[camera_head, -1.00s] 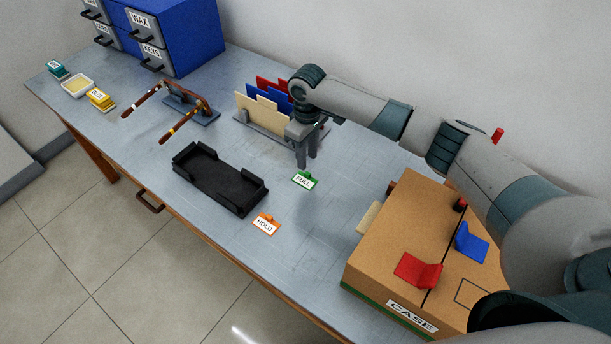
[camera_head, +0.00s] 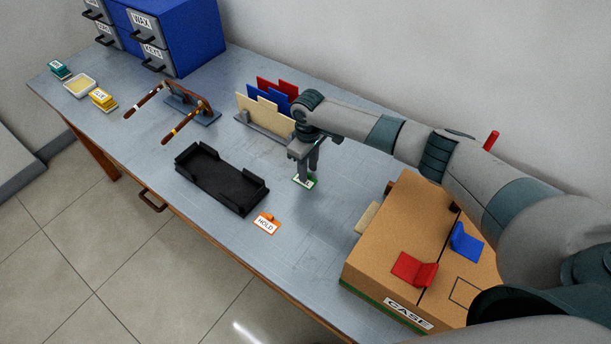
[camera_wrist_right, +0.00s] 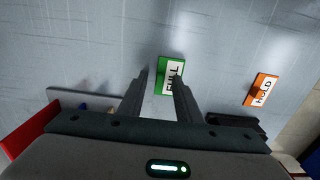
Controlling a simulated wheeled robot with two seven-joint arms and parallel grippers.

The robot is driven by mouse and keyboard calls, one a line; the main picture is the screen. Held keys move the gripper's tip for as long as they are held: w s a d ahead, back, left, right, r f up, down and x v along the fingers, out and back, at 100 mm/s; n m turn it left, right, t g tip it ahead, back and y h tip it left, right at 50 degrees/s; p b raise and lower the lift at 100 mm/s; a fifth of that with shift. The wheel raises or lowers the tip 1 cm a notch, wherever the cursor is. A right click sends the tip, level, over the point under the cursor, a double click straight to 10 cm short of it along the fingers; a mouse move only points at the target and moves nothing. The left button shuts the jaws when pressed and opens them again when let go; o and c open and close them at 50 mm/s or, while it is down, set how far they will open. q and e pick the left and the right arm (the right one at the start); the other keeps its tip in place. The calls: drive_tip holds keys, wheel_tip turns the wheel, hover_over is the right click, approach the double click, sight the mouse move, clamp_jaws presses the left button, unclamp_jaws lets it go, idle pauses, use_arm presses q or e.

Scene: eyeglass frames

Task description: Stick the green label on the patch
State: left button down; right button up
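The green label (camera_head: 303,182), marked FULL, lies flat on the table right of the black tray. In the right wrist view the green label (camera_wrist_right: 163,88) shows between and beyond the two fingertips. My right gripper (camera_head: 308,168) points down just over the label and partly covers it. Its fingers (camera_wrist_right: 161,78) are apart and hold nothing; I cannot tell whether they touch the label. A dark rectangular outline (camera_head: 466,291), likely the patch, is on top of the cardboard case (camera_head: 375,262). My left gripper is not in view.
The orange HOLD label (camera_head: 266,224) lies in front of the green one. The black tray (camera_head: 220,180) is to the left. A rack with coloured cards (camera_head: 265,118) stands behind. Red (camera_head: 413,270) and blue (camera_head: 466,242) pieces sit on the case. Table between label and case is mostly clear.

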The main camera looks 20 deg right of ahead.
drive_tip(key=shift+f, duration=0.35)
clamp_jaws()
drive_tip(key=shift+r, duration=0.2)
drive_tip(key=shift+r+b, duration=0.4)
drive_tip(key=shift+r, duration=0.25)
wheel_tip(320, 180, up, 2)
drive_tip(key=shift+r+b, duration=0.25)
drive_tip(key=shift+b, duration=0.2)
drive_tip(key=s+d+r+b, duration=0.2)
drive_tip(key=s+d+r, duration=0.4)
drive_tip(key=s, duration=0.3)
drive_tip(key=shift+s+d+r, duration=0.25)
drive_tip(key=shift+d+r, duration=0.1)
drive_tip(key=shift+r, duration=0.1)
